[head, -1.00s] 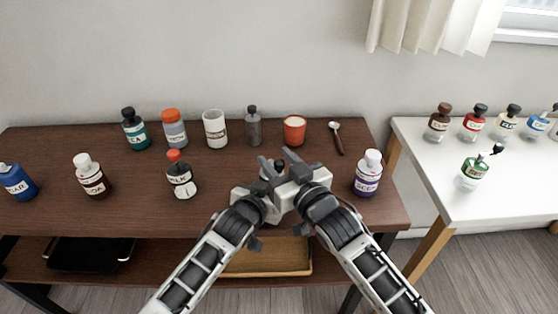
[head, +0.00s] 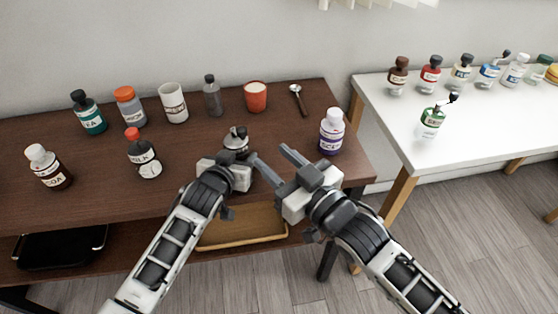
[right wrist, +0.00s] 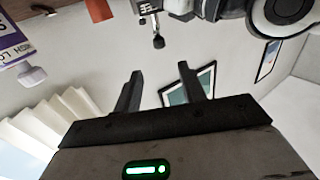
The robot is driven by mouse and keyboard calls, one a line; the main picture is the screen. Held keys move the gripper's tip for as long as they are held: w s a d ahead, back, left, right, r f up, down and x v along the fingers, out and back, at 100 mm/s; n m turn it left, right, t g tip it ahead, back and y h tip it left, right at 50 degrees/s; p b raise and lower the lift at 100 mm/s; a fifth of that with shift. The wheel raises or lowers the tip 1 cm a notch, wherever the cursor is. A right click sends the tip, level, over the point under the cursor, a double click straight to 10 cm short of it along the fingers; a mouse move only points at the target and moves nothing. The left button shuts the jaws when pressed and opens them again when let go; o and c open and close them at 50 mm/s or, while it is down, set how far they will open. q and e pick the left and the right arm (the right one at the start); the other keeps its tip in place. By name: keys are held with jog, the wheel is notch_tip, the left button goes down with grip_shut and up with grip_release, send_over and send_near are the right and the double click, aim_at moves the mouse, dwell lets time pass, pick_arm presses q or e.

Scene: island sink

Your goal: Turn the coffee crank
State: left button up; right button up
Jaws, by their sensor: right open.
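A small silver pot-like thing with a black knob (head: 236,138) stands on the dark wooden table. Its lower part is hidden behind my left gripper (head: 226,172). The thing also shows upside down at the top of the right wrist view (right wrist: 158,40), with a dark knob on a thin stem. I cannot tell for sure that this is the coffee crank. My left gripper is right at the thing, its fingers mostly hidden. My right gripper (head: 268,152) is open and empty, its fingers pointing up and left, just right of the thing and apart from it.
A white bottle with a purple label (head: 331,132) stands right of my right gripper.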

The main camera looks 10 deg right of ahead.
jog(key=shift+o, duration=0.2)
jog(key=shift+s+d, duration=0.1)
jog(key=shift+s, duration=0.05)
jog(key=g+h, duration=0.2)
jog(key=g, duration=0.2)
send_near(242, 129)
jog(key=x, duration=1)
jog(key=shift+w+f, duration=0.1)
jog(key=shift+w, duration=0.1)
jog(key=shift+h, duration=0.3)
grip_shut()
